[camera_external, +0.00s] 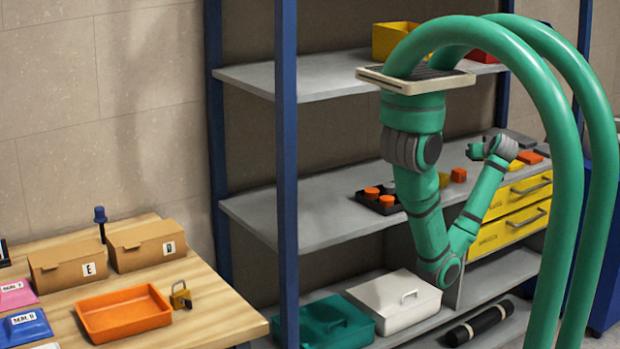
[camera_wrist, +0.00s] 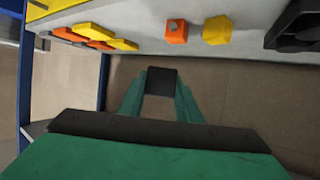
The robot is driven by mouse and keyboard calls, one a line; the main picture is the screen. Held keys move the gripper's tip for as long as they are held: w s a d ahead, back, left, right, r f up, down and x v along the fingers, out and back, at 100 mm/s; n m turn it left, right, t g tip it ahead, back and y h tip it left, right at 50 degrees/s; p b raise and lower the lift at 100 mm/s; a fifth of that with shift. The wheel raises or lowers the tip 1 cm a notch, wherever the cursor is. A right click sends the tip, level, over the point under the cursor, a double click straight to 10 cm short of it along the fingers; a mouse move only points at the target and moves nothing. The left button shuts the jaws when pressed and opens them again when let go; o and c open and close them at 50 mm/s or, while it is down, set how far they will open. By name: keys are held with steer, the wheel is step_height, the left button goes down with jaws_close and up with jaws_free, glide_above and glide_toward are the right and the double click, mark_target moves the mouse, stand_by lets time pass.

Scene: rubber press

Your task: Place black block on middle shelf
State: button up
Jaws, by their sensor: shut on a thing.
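In the wrist view a black block (camera_wrist: 161,82) sits between the green fingertips of my gripper (camera_wrist: 160,97). My gripper is shut on it. In the external view my gripper (camera_external: 479,150) is small, at the right part of the middle shelf (camera_external: 325,212), near the yellow drawers. The block is too small there to make out clearly. In the wrist view the block shows against the floor, just off the edge of the pale shelf surface (camera_wrist: 142,37).
A black tray (camera_external: 384,207) with orange round pieces stands on the middle shelf; it also shows in the wrist view (camera_wrist: 285,35). An orange block (camera_external: 458,175) lies nearer my gripper. Yellow drawers (camera_external: 525,192) stand at right. The shelf's left part is clear. A blue post (camera_external: 287,150) stands in front.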

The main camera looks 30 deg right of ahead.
steer(key=shift+w+a+r+n+t+y, duration=0.2)
steer(key=shift+w+r+n+y, duration=0.15)
steer(key=shift+w+r, duration=0.2)
steer(key=shift+w+a+r+n+t+y, duration=0.2)
steer(key=shift+w+r+n+y, duration=0.2)
steer(key=shift+w, duration=0.1)
steer(key=w+d+f, duration=0.2)
steer(key=d+f, duration=0.1)
steer(key=w+d+f, duration=0.2)
steer(key=d+f, duration=0.1)
steer(key=d, duration=0.1)
steer(key=w+d+f, duration=0.2)
steer(key=w+d, duration=0.1)
steer(key=d, duration=0.1)
steer(key=shift+f, duration=0.4)
steer(key=shift+w+d+f, duration=0.2)
steer(key=shift+d+f, duration=0.2)
steer(key=shift+f, duration=1.65)
steer(key=o, duration=1.2)
steer(key=shift+f, duration=0.1)
steer(key=shift+s+a, duration=0.1)
